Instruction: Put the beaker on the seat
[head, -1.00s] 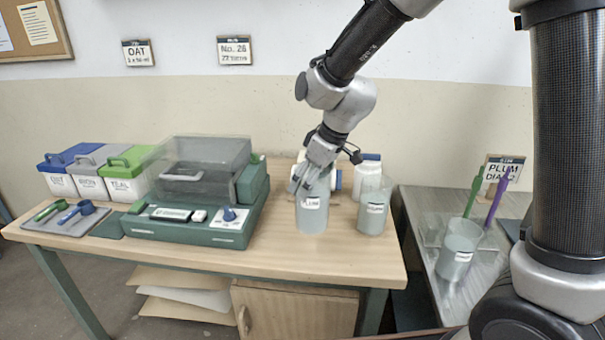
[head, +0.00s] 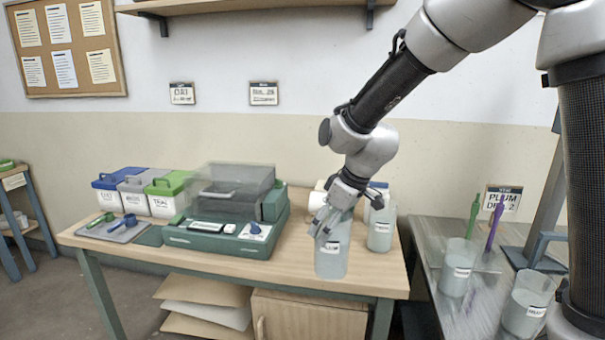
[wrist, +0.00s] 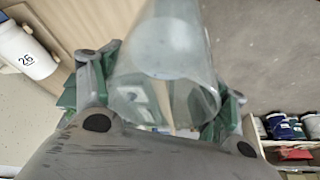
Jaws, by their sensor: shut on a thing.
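The held beaker (head: 331,264) is clear, with greyish contents and a white label, and looks upright over the front part of the wooden table in the head view. My gripper (head: 328,222) is shut on its upper part. In the wrist view the beaker (wrist: 165,62) fills the middle between the two fingers (wrist: 160,105). Whether its base touches the table is unclear. A similar labelled beaker (head: 381,232) stands behind it to the right. I cannot pick out with certainty which thing is the seat; a green machine (head: 228,240) with a clear lid stands to the left.
The wooden table (head: 290,268) also holds lidded tubs (head: 161,198) and a grey tray (head: 115,228) with scoops. A white jar marked 26 (wrist: 27,52) shows in the wrist view. The grey side table (head: 433,248) holds two more beakers (head: 455,280) (head: 522,315).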

